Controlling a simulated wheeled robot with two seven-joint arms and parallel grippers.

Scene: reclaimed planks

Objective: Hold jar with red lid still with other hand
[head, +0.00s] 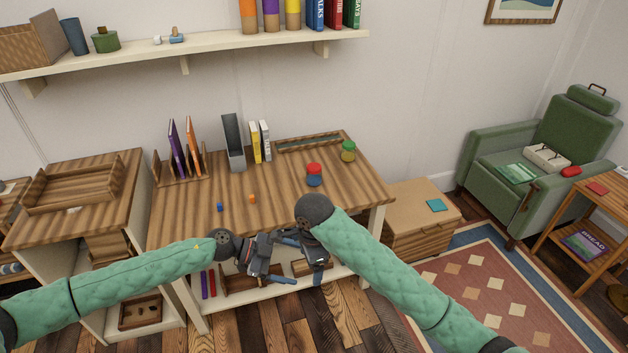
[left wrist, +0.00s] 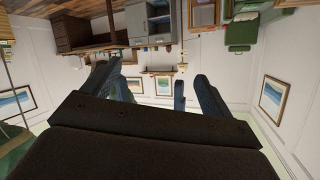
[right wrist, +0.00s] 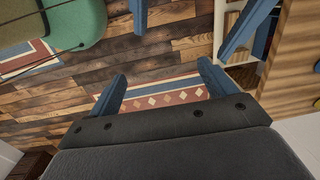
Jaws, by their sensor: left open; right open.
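The jar with the red lid (head: 314,175) has a blue body and stands upright on the wooden desk (head: 275,194), right of its middle. My left gripper (head: 284,261) is open and empty in front of the desk's front edge, nearer to me than the jar. My right gripper (head: 311,266) is open and empty close beside it, also apart from the jar. The right wrist view shows its spread blue fingers (right wrist: 163,86), with the other gripper's fingers at the top. I cannot make out the jar in either wrist view.
A jar with a green lid (head: 348,151) stands behind and right of the red-lidded one. Books and a grey file holder (head: 233,143) stand at the back. The desk around the red-lidded jar is clear.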

